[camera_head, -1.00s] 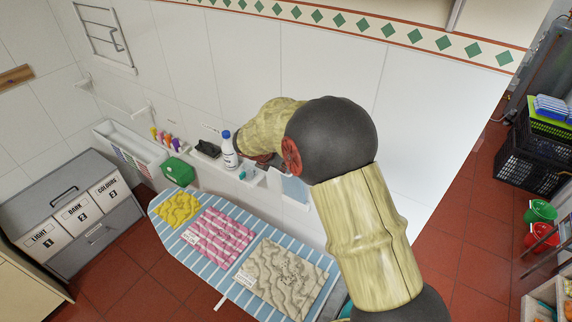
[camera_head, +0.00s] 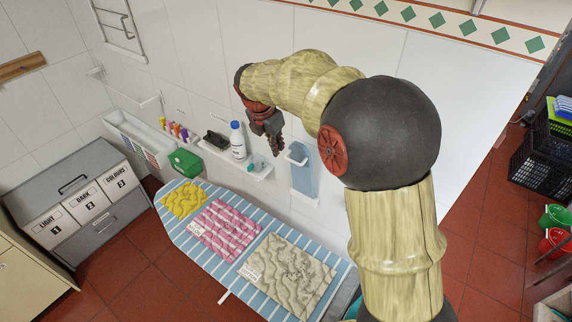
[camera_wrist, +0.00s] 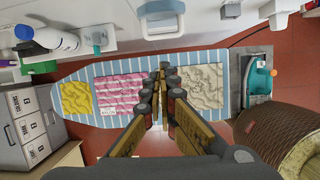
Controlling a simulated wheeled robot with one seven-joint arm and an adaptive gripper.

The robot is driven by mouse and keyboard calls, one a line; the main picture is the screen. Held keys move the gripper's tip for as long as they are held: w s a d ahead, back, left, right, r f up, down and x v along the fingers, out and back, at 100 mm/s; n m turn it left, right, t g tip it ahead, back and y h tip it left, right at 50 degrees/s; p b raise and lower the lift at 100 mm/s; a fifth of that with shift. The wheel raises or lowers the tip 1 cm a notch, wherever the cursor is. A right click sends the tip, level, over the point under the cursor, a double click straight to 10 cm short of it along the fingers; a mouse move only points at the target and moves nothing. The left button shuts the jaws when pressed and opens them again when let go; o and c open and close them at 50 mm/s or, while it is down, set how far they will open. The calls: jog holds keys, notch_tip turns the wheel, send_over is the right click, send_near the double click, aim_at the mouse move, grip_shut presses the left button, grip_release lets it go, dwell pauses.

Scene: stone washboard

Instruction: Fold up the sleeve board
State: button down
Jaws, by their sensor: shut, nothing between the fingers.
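A narrow light-blue panel (camera_head: 304,178) stands upright against the white wall, with a white bar-like bracket at its upper left. It looks like the sleeve board, though I cannot be sure. My gripper (camera_head: 277,150) hangs to the left of the panel, pointing down, shut and empty; it looks apart from the panel. In the wrist view my gripper (camera_wrist: 161,70) shows its fingers together over the ironing board. The large blue-striped ironing board (camera_head: 228,275) lies below, bearing yellow, pink and beige cloths.
A wall shelf (camera_head: 255,172) holds a white bottle (camera_head: 238,142) with a blue cap, close to my gripper. A green box (camera_head: 186,163) and a wall trough (camera_head: 135,143) are farther left. Grey laundry bins (camera_head: 80,200) stand at left. Crates are at far right.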

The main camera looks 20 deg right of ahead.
jog(key=d+p+x, duration=0.1)
jog(key=p+x, duration=0.2)
jog(key=x, duration=0.8)
jog(key=shift+r+n+g+y, duration=0.15)
jog(key=shift+n+g+y, duration=0.15)
jog(key=shift+s, duration=0.1)
